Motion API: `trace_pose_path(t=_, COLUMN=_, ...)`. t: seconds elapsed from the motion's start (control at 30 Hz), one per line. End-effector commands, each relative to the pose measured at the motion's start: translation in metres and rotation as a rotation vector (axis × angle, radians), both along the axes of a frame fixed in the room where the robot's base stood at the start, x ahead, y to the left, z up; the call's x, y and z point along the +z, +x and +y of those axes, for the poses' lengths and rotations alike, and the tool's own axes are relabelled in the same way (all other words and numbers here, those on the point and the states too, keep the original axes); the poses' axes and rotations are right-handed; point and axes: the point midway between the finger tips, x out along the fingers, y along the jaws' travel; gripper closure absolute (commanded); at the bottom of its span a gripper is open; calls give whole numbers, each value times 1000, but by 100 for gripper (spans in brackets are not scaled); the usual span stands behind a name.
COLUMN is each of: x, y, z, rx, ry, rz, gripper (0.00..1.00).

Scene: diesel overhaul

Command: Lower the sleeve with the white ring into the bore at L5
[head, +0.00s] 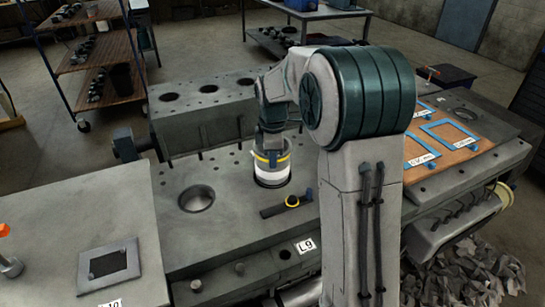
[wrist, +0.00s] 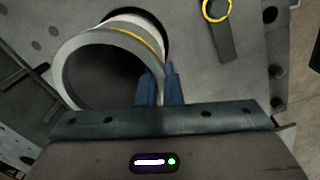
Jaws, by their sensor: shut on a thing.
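The sleeve (head: 273,172) is a grey cylinder with a broad white ring and a yellow band; it stands roughly upright at a dark round bore in the engine block's deck. Dark bore edge shows around its lower end; I cannot tell whether that end is inside. In the wrist view, the open-topped sleeve (wrist: 72,62) shows its near rim, with part of the white ring and the dark opening behind. My gripper (head: 270,155) is shut on the sleeve's wall; its blue fingers (wrist: 160,84) pinch the right side of the rim. No L5 label is readable.
An empty bore (head: 196,198) lies left of the sleeve. A dark bar with a yellow ring (head: 291,202) lies on the deck close by. An L9 label (head: 305,245) is on the front. A raised block with holes (head: 205,110) stands behind.

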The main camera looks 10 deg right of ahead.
Motion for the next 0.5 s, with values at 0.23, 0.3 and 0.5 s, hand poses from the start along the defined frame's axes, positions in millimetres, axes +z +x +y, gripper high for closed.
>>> trace_pose_path(t=0.23, x=-7, y=1, z=0, rx=0, ry=0, rz=-5, gripper=100)
trace_pose_path(t=0.3, x=-9, y=1, z=0, rx=0, ry=0, rz=-6, gripper=100)
trace_pose_path(t=0.5, x=-14, y=1, z=0, rx=0, ry=0, rz=-5, gripper=100)
